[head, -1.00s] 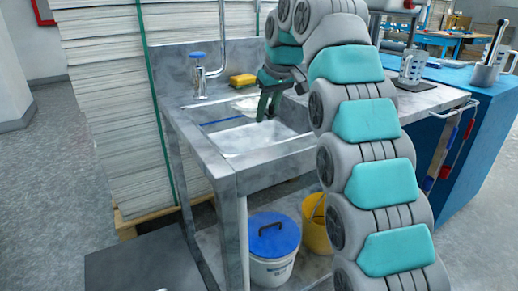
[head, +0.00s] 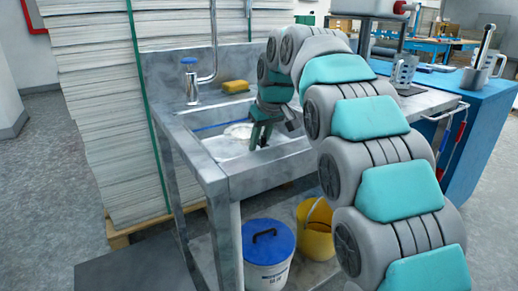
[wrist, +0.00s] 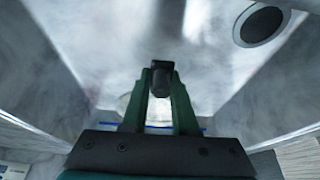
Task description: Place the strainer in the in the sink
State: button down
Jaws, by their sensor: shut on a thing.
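The strainer (head: 237,131), a pale, shallow round piece, is inside the metal sink (head: 222,183), low in the basin. My gripper (head: 258,143) points down into the basin, shut on the strainer near its edge. In the wrist view, my gripper's dark fingertips (wrist: 161,73) are close together. A pale part of the strainer (wrist: 126,103) shows beside and behind the fingers, mostly hidden by them. I cannot tell whether the strainer touches the sink floor. A dark round drain (wrist: 262,25) shows at upper right in the wrist view.
A tap with a blue top (head: 190,80) and a yellow sponge (head: 235,86) are at the sink's back. Tall paper stacks (head: 105,110) stand to the left. Below are a blue-lidded bucket (head: 268,245) and a yellow bucket (head: 315,228). A metal mug (head: 404,70) stands at right.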

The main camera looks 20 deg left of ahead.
jog(key=shift+f, duration=1)
jog(key=shift+f, duration=0.2)
jog(key=c, duration=0.7)
grip_release()
jog(key=shift+r, duration=0.1)
jog(key=v, duration=1.2)
jog(key=shift+r, duration=0.1)
